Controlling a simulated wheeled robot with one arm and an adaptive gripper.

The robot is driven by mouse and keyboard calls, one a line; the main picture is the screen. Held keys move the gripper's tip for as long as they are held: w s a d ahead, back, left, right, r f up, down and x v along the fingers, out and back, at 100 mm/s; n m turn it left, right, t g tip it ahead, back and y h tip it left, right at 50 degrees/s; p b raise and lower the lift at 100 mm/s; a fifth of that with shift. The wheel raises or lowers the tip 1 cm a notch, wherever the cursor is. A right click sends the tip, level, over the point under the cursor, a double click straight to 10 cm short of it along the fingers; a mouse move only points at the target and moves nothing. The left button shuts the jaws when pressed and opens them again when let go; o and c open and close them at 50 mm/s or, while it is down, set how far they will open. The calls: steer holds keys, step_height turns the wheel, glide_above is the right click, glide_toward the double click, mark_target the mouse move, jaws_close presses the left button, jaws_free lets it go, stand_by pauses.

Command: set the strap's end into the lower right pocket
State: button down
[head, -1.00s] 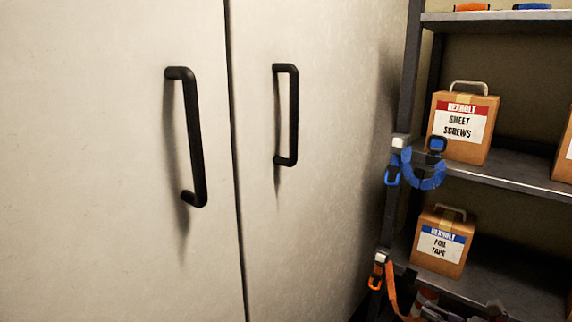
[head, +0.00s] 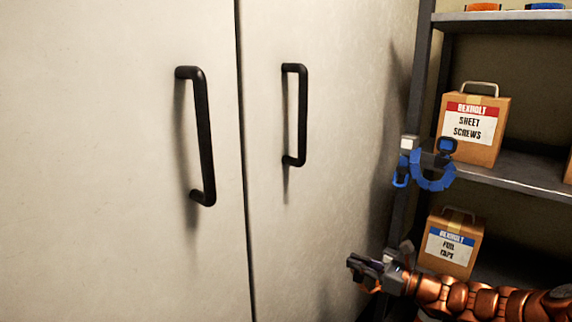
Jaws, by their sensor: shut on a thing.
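My gripper (head: 364,266) is in the lower right part of the head view, in front of the shelf's left post. It points left from the copper-coloured segmented arm that comes in from the lower right. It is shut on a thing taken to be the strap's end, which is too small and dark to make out. A small orange piece (head: 371,286) shows just under the gripper. A blue strap (head: 434,182) hangs in a loop at the shelf post above, clear of the gripper. I cannot make out the lower right pocket.
Two pale cabinet doors (head: 120,160) with black handles (head: 203,140) fill the left. A metal shelf (head: 520,178) at right holds a sheet screws box (head: 475,148) and a foil tape box (head: 449,263). The space before the doors is clear.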

step_height(320, 180, up, 24)
steer(key=p, duration=3.2)
steer(key=shift+a, duration=0.2)
